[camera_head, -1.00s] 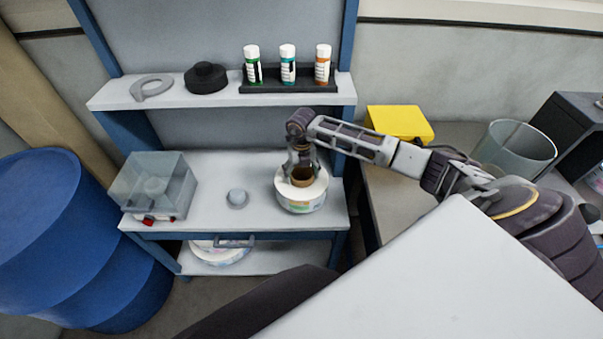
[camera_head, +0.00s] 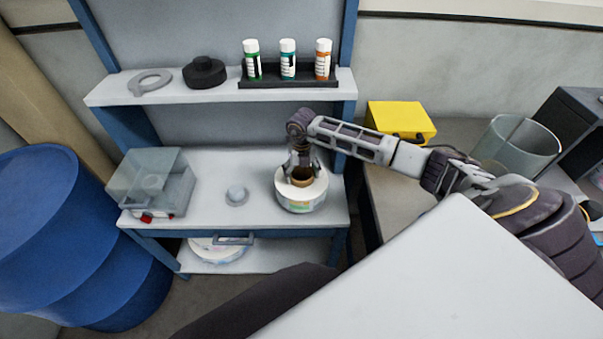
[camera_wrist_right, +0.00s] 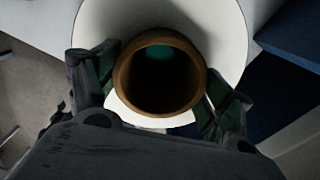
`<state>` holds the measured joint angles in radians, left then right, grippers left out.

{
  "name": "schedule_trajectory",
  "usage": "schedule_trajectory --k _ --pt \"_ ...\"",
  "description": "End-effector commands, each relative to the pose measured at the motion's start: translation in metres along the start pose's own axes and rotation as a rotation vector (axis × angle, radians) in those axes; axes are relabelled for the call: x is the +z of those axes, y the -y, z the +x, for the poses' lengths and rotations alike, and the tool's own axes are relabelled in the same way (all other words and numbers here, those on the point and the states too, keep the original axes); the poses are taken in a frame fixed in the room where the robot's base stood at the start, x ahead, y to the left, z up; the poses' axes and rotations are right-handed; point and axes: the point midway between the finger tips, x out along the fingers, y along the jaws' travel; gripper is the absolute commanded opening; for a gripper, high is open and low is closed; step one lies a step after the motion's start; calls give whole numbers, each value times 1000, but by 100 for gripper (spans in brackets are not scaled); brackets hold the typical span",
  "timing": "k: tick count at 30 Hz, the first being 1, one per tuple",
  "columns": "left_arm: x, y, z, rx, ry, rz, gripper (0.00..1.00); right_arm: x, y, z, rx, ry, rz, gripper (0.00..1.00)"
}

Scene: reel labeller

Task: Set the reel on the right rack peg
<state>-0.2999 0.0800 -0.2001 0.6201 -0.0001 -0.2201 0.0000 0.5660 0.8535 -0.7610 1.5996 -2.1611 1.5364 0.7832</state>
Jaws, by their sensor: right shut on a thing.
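The reel (camera_head: 301,199) is a thick white roll with a brown core standing up from its middle. It is at the right end of the workbench top (camera_head: 215,165). My right gripper (camera_head: 302,166) comes down on it from above and is shut on the brown core. In the right wrist view the fingers lie on either side of the brown core (camera_wrist_right: 122,80), above the white reel face (camera_wrist_right: 225,25). A small grey round knob (camera_head: 237,195) stands on the bench to the left of the reel. No peg shows at the reel; anything under it is hidden. My left gripper is out of view.
A clear-lidded box (camera_head: 153,182) stands on the bench's left. The shelf above (camera_head: 112,93) holds a grey ring, a black spool (camera_head: 204,74) and three bottles in a black tray (camera_head: 290,82). A yellow box (camera_head: 400,118) stands right. A blue drum (camera_head: 60,240) is at left.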

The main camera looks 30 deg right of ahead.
Motion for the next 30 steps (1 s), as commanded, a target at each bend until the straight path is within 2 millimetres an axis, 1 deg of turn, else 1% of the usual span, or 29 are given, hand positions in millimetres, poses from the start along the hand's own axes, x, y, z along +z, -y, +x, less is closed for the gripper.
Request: schedule_trajectory --k 30 --pt "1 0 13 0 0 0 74 2 -1 16 2 4 0 9"
